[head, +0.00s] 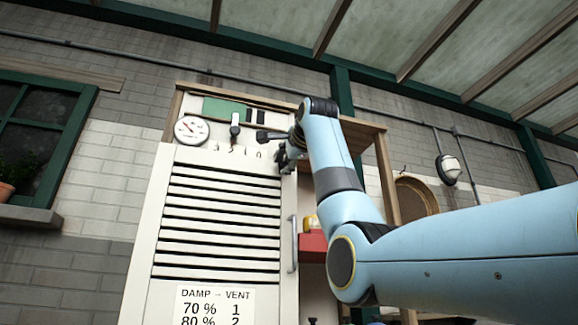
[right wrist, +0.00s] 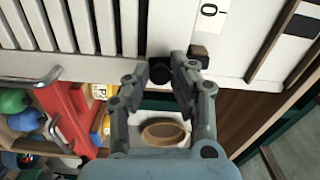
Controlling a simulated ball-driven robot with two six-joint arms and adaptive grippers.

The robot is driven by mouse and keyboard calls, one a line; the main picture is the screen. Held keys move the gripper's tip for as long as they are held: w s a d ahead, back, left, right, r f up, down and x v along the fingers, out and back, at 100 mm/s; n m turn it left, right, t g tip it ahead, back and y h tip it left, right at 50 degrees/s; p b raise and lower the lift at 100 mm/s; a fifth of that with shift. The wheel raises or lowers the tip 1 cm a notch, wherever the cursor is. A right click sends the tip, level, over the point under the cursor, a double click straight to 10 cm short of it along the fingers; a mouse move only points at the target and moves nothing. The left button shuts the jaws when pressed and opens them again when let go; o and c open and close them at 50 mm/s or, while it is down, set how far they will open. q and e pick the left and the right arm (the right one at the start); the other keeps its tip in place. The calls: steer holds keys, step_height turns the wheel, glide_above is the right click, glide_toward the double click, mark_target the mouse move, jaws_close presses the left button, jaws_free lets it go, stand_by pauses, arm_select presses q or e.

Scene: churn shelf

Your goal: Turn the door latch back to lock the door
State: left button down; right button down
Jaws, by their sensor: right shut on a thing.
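The white slatted door (head: 152,245) stands upright in its frame and looks shut. My right gripper (head: 284,153) is at the door's upper right edge. In the right wrist view, my right gripper (right wrist: 172,75) has its fingertips closed around a small dark latch (right wrist: 160,70) at the door's edge, and the fingers hide part of it. The latch's exact angle is hard to tell. The door's pale vertical handle (head: 292,243) is lower on the same edge, apart from the gripper. My left gripper is in neither view.
A round gauge (head: 191,130) and a dark lever (head: 235,130) over a numbered scale sit above the door. A card (head: 214,306) reading "DAMP – VENT" is on the door.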

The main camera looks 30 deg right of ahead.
steer(key=shift+w+a+f+m, duration=0.15)
steer(key=shift+a+m, duration=0.2)
steer(key=shift+m, duration=0.55)
steer(key=c, duration=1.2)
jaws_free()
steer(key=shift+o, duration=0.2)
steer(key=v, duration=1.2)
